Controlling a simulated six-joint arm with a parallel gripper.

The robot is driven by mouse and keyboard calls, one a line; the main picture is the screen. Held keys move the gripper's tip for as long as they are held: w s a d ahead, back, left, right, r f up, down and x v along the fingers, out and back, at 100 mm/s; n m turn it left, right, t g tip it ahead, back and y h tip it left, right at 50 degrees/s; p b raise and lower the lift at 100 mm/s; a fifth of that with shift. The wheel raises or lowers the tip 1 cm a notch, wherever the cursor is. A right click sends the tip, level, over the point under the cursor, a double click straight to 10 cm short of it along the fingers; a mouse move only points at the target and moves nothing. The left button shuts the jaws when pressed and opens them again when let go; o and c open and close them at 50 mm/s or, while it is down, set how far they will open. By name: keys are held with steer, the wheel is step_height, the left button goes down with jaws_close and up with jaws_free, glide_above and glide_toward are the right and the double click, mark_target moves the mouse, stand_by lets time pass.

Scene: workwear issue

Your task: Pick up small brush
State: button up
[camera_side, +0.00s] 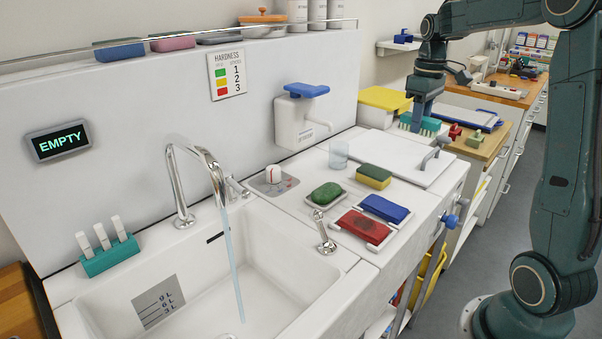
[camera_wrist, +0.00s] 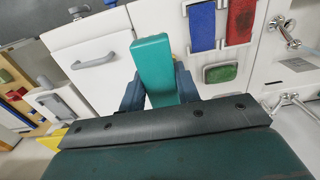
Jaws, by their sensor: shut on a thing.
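The small brush (camera_side: 421,125) has a teal body and pale bristles on its underside. In the side view it is under my gripper (camera_side: 421,108), beyond the white lid panel. In the wrist view the teal back of the brush (camera_wrist: 153,65) stands between the two dark fingers of my gripper (camera_wrist: 160,95), which is shut on it. I cannot tell from these frames whether the bristles touch the surface below.
A yellow-lidded box (camera_side: 383,100) is just left of the brush. A blue clipboard (camera_side: 470,118), a red block (camera_side: 455,131) and a green block (camera_side: 474,139) lie to its right. The white lid panel (camera_side: 390,157) is largely clear. Sponges and a running sink tap (camera_side: 205,165) are nearer.

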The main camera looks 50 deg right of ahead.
steer(key=shift+r, duration=0.85)
steer(key=shift+o, duration=1.1)
steer(key=shift+t+y, duration=0.3)
steer(key=shift+t, duration=0.2)
steer(key=w+a+f, duration=0.1)
steer(key=a, duration=0.2)
steer(key=w+a+f, duration=0.1)
steer(key=w+a, duration=0.1)
steer(key=a, duration=0.1)
steer(key=w+a+f, duration=0.1)
steer(key=a, duration=0.2)
steer(key=shift+w+a+f, duration=0.15)
steer(key=shift+w, duration=0.05)
steer(key=shift+c, duration=0.3)
steer(key=w+a+f+t, duration=0.15)
steer(key=a+f, duration=0.25)
steer(key=a, duration=0.8)
steer(key=s+a+f+t+y, duration=0.1)
steer(key=s+a, duration=0.3)
steer(key=a, duration=0.5)
steer(key=s+a+f+t, duration=0.1)
steer(key=s+a+f, duration=0.2)
steer(key=a, duration=0.7)
steer(key=shift+s+f+t+y, duration=0.35)
steer(key=shift+s+y, duration=0.05)
steer(key=shift+s, duration=0.35)
steer(key=shift+w, duration=0.15)
